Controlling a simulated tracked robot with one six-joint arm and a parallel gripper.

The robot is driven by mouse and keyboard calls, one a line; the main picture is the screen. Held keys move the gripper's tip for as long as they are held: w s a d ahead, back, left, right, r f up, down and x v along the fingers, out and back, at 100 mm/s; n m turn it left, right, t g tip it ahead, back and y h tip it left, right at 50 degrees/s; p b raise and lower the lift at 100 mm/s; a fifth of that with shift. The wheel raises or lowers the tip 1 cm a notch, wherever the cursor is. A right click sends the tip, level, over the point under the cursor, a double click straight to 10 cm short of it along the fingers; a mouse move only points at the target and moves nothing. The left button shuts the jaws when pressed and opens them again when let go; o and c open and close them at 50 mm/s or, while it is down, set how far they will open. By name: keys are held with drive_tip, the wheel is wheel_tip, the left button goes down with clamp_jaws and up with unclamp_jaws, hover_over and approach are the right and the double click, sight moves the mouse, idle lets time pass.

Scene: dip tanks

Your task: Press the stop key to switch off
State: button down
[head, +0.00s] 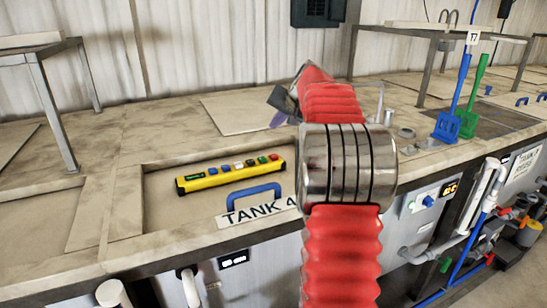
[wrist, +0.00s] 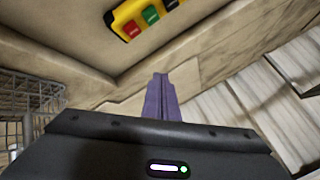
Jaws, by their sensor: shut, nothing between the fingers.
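A long yellow key box (head: 230,176) lies on the recessed tank top, with a row of coloured keys and a small dark display at its left end. A red key (head: 273,157) sits at its right end; the key labels are too small to read. In the wrist view one end of the key box (wrist: 118,22) shows at the top, with a red key (wrist: 132,29) and a green key (wrist: 150,14). My gripper (wrist: 160,78) has its purple fingers together and empty, apart from the box. In the head view my gripper (head: 278,120) is beyond and above the box, partly behind my arm.
A blue handle (head: 254,192) and a TANK 4 label (head: 252,213) are in front of the key box. Blue and green scoops (head: 449,122) stand at the right. A metal-legged stand (head: 46,108) is at the left. A wire basket (wrist: 30,95) shows in the wrist view.

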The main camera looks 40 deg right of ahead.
sight(275, 157)
drive_tip(key=shift+f, duration=4.35)
drive_tip(key=shift+f, duration=0.15)
drive_tip(key=shift+f, duration=0.2)
drive_tip(key=shift+a+f, duration=0.1)
drive_tip(key=shift+f, duration=0.4)
drive_tip(key=shift+r, duration=0.95)
drive_tip(key=shift+r, duration=2.5)
